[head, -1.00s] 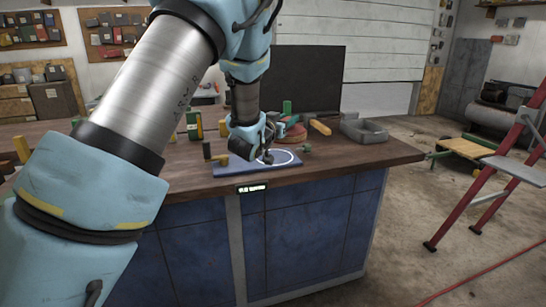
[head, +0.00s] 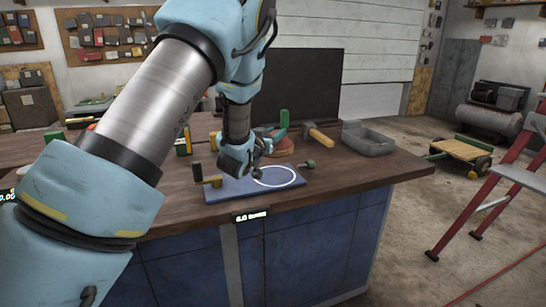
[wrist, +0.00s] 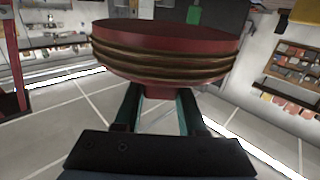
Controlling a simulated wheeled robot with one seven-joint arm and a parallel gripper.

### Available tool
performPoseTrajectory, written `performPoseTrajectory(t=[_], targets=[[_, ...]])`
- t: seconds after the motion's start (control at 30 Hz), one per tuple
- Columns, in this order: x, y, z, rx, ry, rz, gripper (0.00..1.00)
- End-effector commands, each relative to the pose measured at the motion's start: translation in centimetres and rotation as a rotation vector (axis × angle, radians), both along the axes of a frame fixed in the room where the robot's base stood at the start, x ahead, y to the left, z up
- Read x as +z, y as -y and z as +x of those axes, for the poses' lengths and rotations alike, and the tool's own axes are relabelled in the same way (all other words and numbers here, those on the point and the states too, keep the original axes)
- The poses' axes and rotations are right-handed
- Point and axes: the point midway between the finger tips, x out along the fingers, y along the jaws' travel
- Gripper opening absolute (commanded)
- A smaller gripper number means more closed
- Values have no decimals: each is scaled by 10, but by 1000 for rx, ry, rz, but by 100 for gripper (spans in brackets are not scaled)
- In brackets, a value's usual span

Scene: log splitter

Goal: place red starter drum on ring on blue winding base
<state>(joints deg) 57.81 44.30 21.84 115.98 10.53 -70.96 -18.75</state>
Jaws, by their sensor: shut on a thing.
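The red starter drum (wrist: 165,50), wound with brown cord, fills the upper middle of the wrist view. My gripper (wrist: 158,98) is shut on the drum's narrow red stem. In the head view my gripper (head: 258,152) is above the back of the blue winding base (head: 240,186), and a red-brown round shape (head: 280,148), apparently the drum, shows just beyond it. The white ring (head: 293,183) on the base is bare where visible; my gripper and wrist hide part of its left and rear. I cannot tell the exact gap between drum and base.
A brass-coloured crank with a dark grip (head: 197,172) stands at the base's left end. A green knob (head: 308,164) is at its right. Behind are a wooden-handled tool (head: 318,138), an upright green piece (head: 283,121) and a grey tray (head: 368,138).

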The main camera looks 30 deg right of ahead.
Motion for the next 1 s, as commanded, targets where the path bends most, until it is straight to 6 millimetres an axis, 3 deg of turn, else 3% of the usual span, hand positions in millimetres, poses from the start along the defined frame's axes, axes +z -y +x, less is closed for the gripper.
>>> performPoseTrajectory(t=[0.57, 1.0], targets=[[-61, 0, 1, 0, 2, 1, 0], [-69, 0, 1, 1, 3, -2, 0]])
